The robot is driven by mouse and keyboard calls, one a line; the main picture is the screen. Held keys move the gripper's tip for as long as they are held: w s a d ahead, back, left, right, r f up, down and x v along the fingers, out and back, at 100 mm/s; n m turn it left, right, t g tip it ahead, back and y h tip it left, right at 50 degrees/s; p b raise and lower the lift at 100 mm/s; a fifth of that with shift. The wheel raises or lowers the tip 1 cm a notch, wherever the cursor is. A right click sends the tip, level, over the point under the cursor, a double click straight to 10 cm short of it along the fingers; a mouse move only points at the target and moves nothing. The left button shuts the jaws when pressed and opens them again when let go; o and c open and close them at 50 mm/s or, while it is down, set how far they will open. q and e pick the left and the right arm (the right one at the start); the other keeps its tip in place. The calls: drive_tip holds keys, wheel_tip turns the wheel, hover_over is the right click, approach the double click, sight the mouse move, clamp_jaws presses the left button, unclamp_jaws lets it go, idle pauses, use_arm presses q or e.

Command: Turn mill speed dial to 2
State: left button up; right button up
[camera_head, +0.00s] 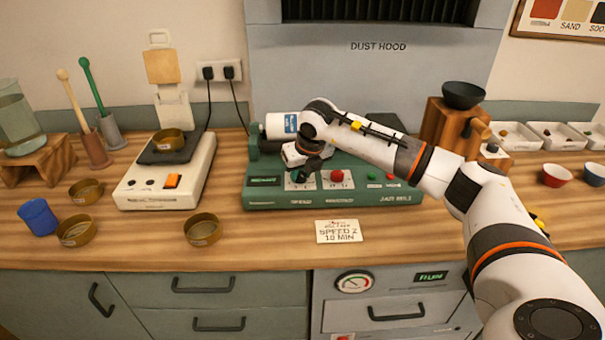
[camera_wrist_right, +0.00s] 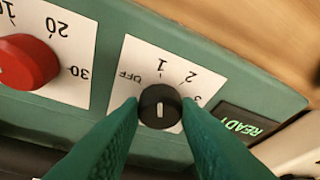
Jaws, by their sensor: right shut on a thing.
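The jar mill (camera_head: 330,195) is a green machine in front of the dust hood. Its speed dial (camera_wrist_right: 160,108) is a small black knob with a white line, on a white plate marked OFF, 1, 2 and 3. The line stands nearly upright in the right wrist view; I cannot tell which mark it selects. My right gripper (camera_head: 303,174) is over the mill's front panel, its green fingers shut on either side of the dial; it also shows in the right wrist view (camera_wrist_right: 160,112). The gripper mostly hides the dial in the head view. My left gripper is not in view.
A red timer knob (camera_head: 337,176) sits beside the speed dial, also in the right wrist view (camera_wrist_right: 27,62). A display (camera_wrist_right: 243,122) reads READY. A card (camera_head: 339,231) says speed 2, 10 min. A scale (camera_head: 165,175) and several brass dishes stand left.

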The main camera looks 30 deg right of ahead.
drive_tip(key=m+h, duration=0.1)
drive_tip(key=m, duration=0.1)
drive_tip(key=m+b, duration=0.1)
drive_tip(key=m, duration=0.1)
drive_tip(key=shift+w+a+m+g+h+b, duration=0.1)
drive_tip(key=shift+a+m+g+h+b, duration=0.1)
drive_tip(key=shift+m+g+h+b, duration=0.15)
drive_tip(key=m+g+h+b, duration=0.1)
drive_tip(key=m, duration=0.3)
drive_tip(key=shift+w+a, duration=0.1)
drive_tip(key=shift+m+h, duration=0.25)
drive_tip(key=o, duration=1)
drive_tip(key=shift+c, duration=0.2)
drive_tip(key=v, duration=1.2)
